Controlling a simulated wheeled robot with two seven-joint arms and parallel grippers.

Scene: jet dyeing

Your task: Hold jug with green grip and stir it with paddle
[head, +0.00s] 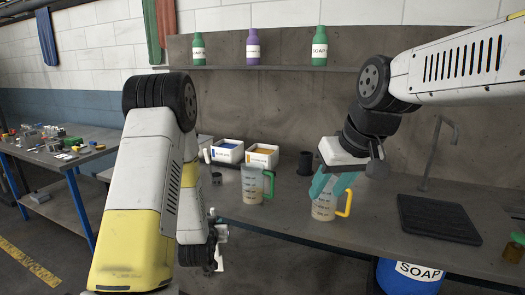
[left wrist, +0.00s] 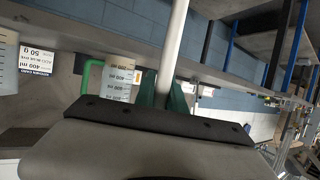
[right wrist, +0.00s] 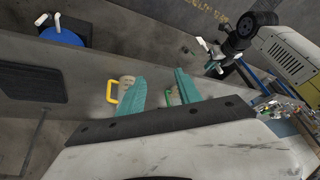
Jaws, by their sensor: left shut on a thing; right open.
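The jug with green grip (head: 252,186) stands on the counter, clear with a printed scale. My left gripper (left wrist: 161,95) is shut on a pale rod, seemingly the paddle (left wrist: 176,42), in front of the counter; the paddle's far end is out of view. My right gripper (head: 333,184) is open and empty, its teal fingers overlapping the top of the yellow-grip jug; contact cannot be told.
White bins with blue (head: 228,151) and orange (head: 262,155) contents stand behind the jugs, beside a dark cup (head: 305,163). A black mat (head: 438,218) lies at right near a tap (head: 435,155). A blue soap drum (head: 405,278) stands below the counter.

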